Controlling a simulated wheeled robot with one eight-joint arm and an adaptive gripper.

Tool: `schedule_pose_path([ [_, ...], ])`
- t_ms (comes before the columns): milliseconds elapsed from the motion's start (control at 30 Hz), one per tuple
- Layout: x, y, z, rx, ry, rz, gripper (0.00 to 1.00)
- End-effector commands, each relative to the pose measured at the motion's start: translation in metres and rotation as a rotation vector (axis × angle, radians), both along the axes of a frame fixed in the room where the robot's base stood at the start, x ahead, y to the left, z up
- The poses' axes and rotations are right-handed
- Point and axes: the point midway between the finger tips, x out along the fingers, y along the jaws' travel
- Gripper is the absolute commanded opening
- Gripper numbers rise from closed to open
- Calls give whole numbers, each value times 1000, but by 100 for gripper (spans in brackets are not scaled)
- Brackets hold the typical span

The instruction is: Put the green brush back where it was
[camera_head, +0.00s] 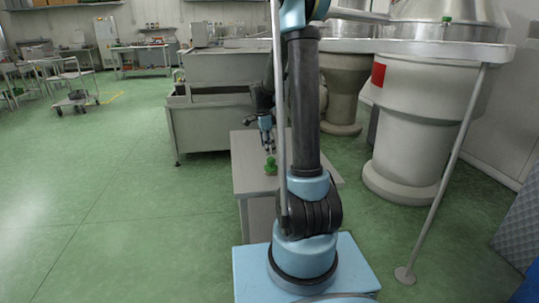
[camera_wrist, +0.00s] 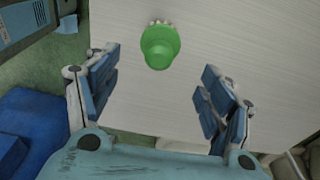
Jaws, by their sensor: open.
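The green brush (camera_head: 271,165) stands on a small light-grey table (camera_head: 252,183) in front of me, near the table's left part. In the wrist view the brush (camera_wrist: 159,46) shows from above, with pale bristles at its far side, on the pale tabletop (camera_wrist: 150,105). My gripper (camera_head: 267,146) is just above and beyond the brush in the head view. In the wrist view my gripper (camera_wrist: 158,90) is open, its blue-padded fingers wide apart. The brush lies ahead of the gap between them, and nothing is held.
A grey metal sink unit (camera_head: 212,120) stands behind the table. A large pale mill machine (camera_head: 415,120) is at the right, with a thin metal post (camera_head: 440,185) before it. A small green item (camera_head: 446,21) sits on the machine's ledge.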

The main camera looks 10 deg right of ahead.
Motion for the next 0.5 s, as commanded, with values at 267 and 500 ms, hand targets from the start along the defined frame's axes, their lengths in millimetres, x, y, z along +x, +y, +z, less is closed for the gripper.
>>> schedule_pose_path([
  [267, -21, -2, 21, 9, 0, 83, 74],
  [500, -76, -6, 51, 30, -2, 312, 74],
])
